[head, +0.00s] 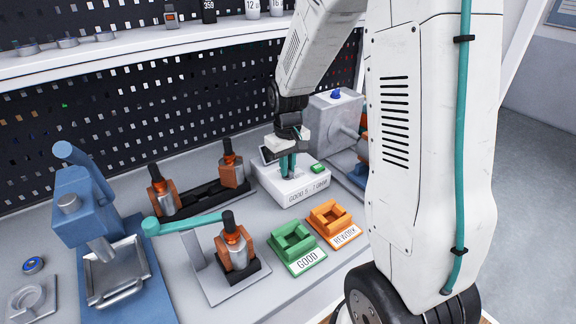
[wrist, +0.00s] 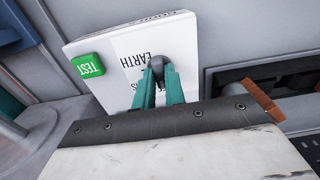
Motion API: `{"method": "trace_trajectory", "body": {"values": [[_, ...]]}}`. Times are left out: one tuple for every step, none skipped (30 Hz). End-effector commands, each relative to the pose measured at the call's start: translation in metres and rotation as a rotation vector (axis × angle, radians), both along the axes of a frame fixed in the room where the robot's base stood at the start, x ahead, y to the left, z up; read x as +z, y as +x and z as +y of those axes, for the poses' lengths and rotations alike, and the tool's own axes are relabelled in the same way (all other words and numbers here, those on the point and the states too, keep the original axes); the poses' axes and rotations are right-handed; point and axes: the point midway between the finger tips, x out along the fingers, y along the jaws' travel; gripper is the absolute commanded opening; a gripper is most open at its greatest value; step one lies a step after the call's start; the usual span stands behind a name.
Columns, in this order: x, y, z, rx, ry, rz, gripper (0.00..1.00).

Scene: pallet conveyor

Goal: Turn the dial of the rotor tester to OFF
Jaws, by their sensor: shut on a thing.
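The rotor tester (head: 283,190) is a white box on the bench with a label on its front reading "GOOD 5…", partly unreadable. It also shows in the wrist view (wrist: 100,62), with a green TEST button (wrist: 89,65) and a white dial plate on which EARTH is legible. The dial (wrist: 157,64) is a dark knob, mostly hidden by the fingers; where it points cannot be told. My gripper (wrist: 160,76) has teal fingers shut on the dial. In the head view my gripper (head: 288,165) reaches down onto the tester's top, left of the green button (head: 318,168).
A green GOOD tray (head: 308,262) and an orange REWORK tray (head: 350,236) sit in front of the tester. A grey machine (head: 337,112) stands behind it at the right. Orange-and-grey rotor parts (head: 236,246), a teal-handled lever (head: 185,223) and a blue press (head: 85,205) are left.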

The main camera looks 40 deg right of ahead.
Motion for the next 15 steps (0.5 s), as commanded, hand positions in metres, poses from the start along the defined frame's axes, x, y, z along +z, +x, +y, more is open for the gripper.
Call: {"method": "trace_trajectory", "body": {"values": [[0.0009,0.0009,-0.0002,0.004,-0.001,-0.003,0.0],[0.0009,0.0009,-0.0002,0.004,-0.001,-0.003,0.0],[0.0009,0.0009,-0.0002,0.005,-0.001,-0.003,0.0],[0.0009,0.0009,-0.0002,0.005,-0.001,-0.003,0.0],[0.0009,0.0009,-0.0002,0.005,-0.001,-0.003,0.0],[0.0009,0.0009,-0.0002,0.005,-0.001,-0.003,0.0],[0.0009,0.0009,-0.0002,0.005,-0.001,-0.003,0.0],[0.0009,0.0009,-0.0002,0.005,-0.001,-0.003,0.0],[0.0009,0.0009,-0.0002,0.005,-0.001,-0.003,0.0],[0.0009,0.0009,-0.0002,0.004,-0.001,-0.003,0.0],[0.0009,0.0009,-0.0002,0.004,-0.001,-0.003,0.0],[0.0009,0.001,-0.0002,0.004,-0.001,-0.003,0.23],[0.0009,0.001,-0.0002,0.004,-0.001,-0.003,0.31],[0.0008,0.0009,-0.0002,0.004,-0.001,-0.003,0.34],[0.0007,0.0008,-0.0002,0.004,-0.001,-0.002,0.34]]}}
